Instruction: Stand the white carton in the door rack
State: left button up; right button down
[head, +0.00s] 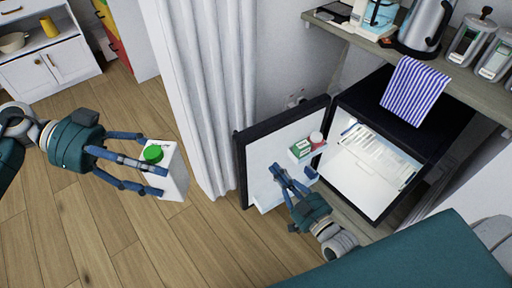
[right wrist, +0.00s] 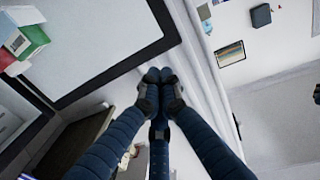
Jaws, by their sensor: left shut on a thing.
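The white carton (head: 177,178) with a green cap is held at the left in the head view, tilted and clear of the floor. My left gripper (head: 155,165) is shut on it, fingers around its sides. The black fridge (head: 425,125) stands open at the right, its door (head: 256,165) swung out to the left. The door's inner side holds a green-and-white box (head: 300,150) and a red-capped item (head: 316,138). My right gripper (head: 280,174) is in front of the door's inner face; in the right wrist view its fingertips (right wrist: 160,82) meet with nothing visible between them. It partly hides the door rack.
A shelf (head: 470,85) above the fridge holds a kettle (head: 424,25) and canisters. A striped cloth (head: 415,92) lies on the fridge top. A white curtain (head: 203,90) hangs left of the door. The wooden floor between the carton and door is clear.

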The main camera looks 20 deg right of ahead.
aim_at(251, 138)
pick_arm(q)
jog(key=shift+f+b, duration=0.7)
pick_arm(e)
jog(key=x, duration=1.2)
jog(key=shift+f, duration=0.1)
pick_arm(q)
jog(key=shift+f+b, duration=0.45)
jog(key=shift+b, duration=0.05)
pick_arm(e)
jog(key=x, duration=0.4)
pick_arm(q)
jog(key=shift+s+d+r, duration=0.15)
jog(key=shift+s, duration=0.1)
pick_arm(e)
jog(key=shift+r, duration=0.3)
